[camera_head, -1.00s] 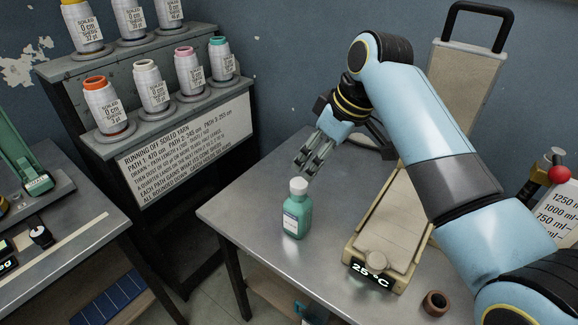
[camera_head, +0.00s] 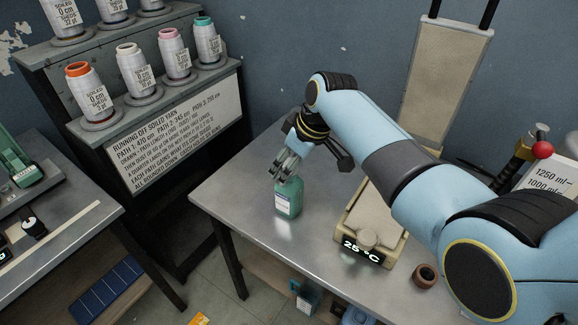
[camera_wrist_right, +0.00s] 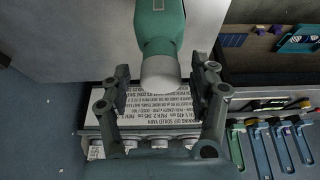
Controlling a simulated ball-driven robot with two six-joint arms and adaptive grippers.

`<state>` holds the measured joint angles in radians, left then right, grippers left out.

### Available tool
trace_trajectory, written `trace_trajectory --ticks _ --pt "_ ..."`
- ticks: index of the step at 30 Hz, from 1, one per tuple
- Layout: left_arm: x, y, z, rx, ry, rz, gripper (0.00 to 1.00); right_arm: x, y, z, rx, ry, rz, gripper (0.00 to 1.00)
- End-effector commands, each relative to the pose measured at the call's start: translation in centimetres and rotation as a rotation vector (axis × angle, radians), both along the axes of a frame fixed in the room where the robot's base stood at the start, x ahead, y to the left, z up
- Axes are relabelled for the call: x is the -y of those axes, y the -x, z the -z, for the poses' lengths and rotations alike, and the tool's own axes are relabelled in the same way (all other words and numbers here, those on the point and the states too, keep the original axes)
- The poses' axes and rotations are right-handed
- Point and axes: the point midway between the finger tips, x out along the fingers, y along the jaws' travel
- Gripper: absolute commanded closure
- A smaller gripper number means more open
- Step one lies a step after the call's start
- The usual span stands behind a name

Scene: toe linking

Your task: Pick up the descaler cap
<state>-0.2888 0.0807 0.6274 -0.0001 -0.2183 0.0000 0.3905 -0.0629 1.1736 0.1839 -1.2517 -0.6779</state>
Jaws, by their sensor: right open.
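The descaler bottle (camera_head: 289,200) is teal with a pale label and stands upright on the grey metal table. Its white cap (camera_wrist_right: 160,75) shows in the right wrist view, on the bottle's neck. My right gripper (camera_head: 279,172) is at the top of the bottle and hides the cap in the head view. In the right wrist view its open fingers (camera_wrist_right: 160,82) stand on either side of the cap, with a gap visible on each side. My left gripper is not in view.
A beige device (camera_head: 365,240) reading 25 °C stands right of the bottle, with a brown ring (camera_head: 426,276) near it. A rack of yarn cones (camera_head: 130,72) stands at the back left. The metal table (camera_head: 245,225) is clear left of the bottle.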

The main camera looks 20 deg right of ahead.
Motion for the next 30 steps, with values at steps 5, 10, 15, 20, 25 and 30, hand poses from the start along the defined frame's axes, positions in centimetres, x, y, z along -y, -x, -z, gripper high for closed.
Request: trace_trajectory --ticks 5,10,15,20,25,30 --pt "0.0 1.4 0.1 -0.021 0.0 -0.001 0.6 0.0 0.0 0.0 0.0 0.0 0.0 0.42" --pt "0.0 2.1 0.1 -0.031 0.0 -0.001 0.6 0.0 0.0 -0.1 0.0 0.0 0.0 0.65" --pt "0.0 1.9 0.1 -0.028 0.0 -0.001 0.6 0.0 0.0 -0.1 0.0 0.0 0.0 0.8" --pt "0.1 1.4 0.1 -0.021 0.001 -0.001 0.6 0.0 0.0 -0.1 0.0 0.0 0.0 0.8" --pt "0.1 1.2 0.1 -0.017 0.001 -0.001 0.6 0.0 -0.1 -1.2 0.004 -0.001 -0.001 0.8" --pt "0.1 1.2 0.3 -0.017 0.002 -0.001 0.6 0.0 -0.2 -4.6 0.006 -0.002 0.0 0.8"
